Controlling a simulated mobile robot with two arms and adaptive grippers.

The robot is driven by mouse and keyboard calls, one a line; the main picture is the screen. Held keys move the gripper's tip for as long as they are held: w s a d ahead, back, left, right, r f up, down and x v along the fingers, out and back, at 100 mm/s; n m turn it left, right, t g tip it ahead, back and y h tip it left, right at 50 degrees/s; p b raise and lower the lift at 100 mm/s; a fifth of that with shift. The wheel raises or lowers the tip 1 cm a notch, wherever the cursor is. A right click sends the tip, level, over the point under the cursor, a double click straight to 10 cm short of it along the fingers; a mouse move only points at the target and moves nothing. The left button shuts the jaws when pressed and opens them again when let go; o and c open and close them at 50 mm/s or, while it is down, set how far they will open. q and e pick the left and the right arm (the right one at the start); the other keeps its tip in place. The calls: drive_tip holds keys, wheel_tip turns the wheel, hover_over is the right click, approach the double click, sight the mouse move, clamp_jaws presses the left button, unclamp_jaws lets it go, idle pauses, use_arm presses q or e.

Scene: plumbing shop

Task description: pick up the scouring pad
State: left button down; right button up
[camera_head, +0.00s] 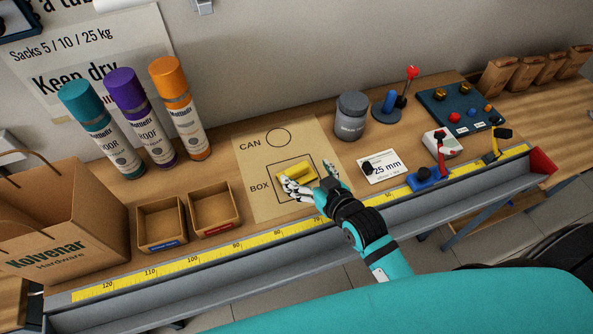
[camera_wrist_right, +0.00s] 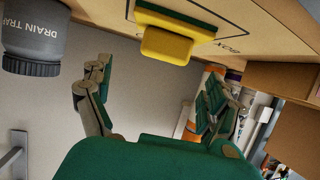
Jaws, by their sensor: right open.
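The scouring pad (camera_head: 294,173), a yellow block with a green layer, lies on the printed mat (camera_head: 257,166), within the square marked BOX. In the right wrist view the scouring pad (camera_wrist_right: 167,46) is at the top middle, beyond the fingertips. My right gripper (camera_head: 312,183) is open, close to the pad on its near side, with its fingers spread. In the right wrist view the space between its fingers (camera_wrist_right: 155,82) is empty. My gripper hides part of the pad in the head view. My left gripper is not in view.
A grey jar (camera_head: 352,116) stands right of the mat. Two wooden trays (camera_head: 161,222) sit to its left, with spray cans (camera_head: 184,108) behind. A white card (camera_head: 383,167) lies right of the pad. A yellow ruler (camera_head: 215,250) and grey rail line the front edge.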

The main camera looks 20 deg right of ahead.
sight(299, 169)
drive_tip(key=shift+p+x, duration=0.35)
drive_tip(key=shift+x, duration=0.55)
drive_tip(key=x, duration=0.3)
drive_tip(key=shift+w+a+f+p, duration=0.1)
drive_tip(key=shift+a+f+p, duration=0.1)
drive_tip(key=shift+f+p, duration=0.2)
drive_tip(key=shift+w+f, duration=0.2)
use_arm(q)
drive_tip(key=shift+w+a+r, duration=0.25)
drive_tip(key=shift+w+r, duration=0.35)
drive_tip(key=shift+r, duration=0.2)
use_arm(e)
drive_tip(key=shift+s, duration=0.1)
drive_tip(key=shift+c, duration=0.5)
drive_tip(key=c, duration=1.1)
